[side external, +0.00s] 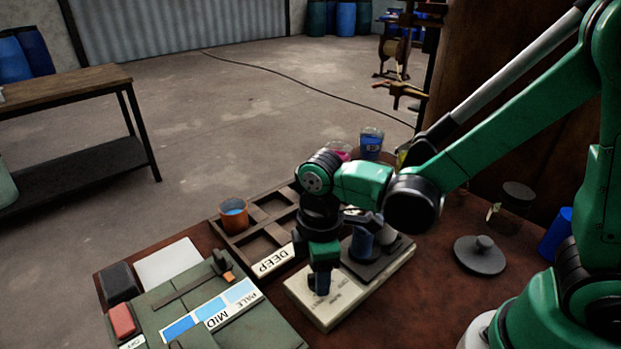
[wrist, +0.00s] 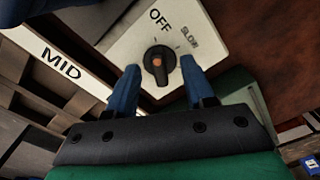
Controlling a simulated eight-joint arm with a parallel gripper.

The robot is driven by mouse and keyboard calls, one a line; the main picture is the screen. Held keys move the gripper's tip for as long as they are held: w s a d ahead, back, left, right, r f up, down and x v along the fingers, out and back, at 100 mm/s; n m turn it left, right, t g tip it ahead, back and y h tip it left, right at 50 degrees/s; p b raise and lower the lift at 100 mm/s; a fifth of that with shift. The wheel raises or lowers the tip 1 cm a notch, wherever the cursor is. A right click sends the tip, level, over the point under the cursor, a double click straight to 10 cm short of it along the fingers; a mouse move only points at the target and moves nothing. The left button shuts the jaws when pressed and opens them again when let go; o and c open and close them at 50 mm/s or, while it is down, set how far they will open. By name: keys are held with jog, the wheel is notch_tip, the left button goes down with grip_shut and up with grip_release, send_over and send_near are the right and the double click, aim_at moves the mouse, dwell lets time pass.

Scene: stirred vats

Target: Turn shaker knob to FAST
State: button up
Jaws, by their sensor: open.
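The shaker (side external: 343,317) is a cream box on the brown bench, with a dark platform on top. My gripper (wrist: 159,66) is open, with a blue finger on either side of the knob. I cannot tell whether the fingers touch it. In the side view my gripper (side external: 320,284) is over the shaker's front end and hides the knob.
A dark vessel (side external: 362,238) stands on the shaker platform close behind my gripper. To the left are a compartment tray (side external: 262,240) holding an orange cup (side external: 233,214), and a green unit (side external: 190,300) with shade labels. A dark lid (side external: 479,257) lies to the right.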

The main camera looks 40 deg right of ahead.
grip_shut()
